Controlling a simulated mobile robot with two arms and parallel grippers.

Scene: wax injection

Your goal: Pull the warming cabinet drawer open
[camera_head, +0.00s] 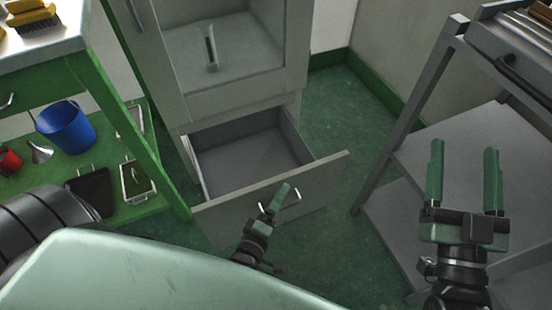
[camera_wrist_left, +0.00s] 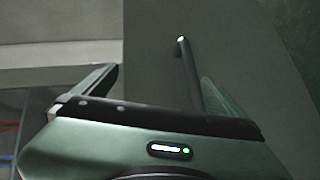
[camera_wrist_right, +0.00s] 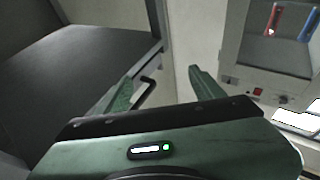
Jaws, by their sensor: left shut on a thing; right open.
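The warming cabinet (camera_head: 240,98) is grey and stands at the centre of the head view. Its lower drawer (camera_head: 318,178) is pulled out, and its empty grey inside shows. My left gripper (camera_head: 278,198) is shut on the metal drawer handle (camera_head: 293,198) on the drawer front. In the left wrist view the dark handle bar (camera_wrist_left: 188,70) runs down between the fingers; its lower end is hidden by the gripper body. My right gripper (camera_head: 464,165) is open and empty, in front of a grey rack at the right.
The grey rack (camera_head: 390,165) has shelves and a black handle (camera_head: 520,78). A green workbench (camera_head: 120,110) at the left holds a blue bucket (camera_head: 66,127) and trays on its lower shelf. Green floor (camera_head: 335,110) is free between cabinet and rack.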

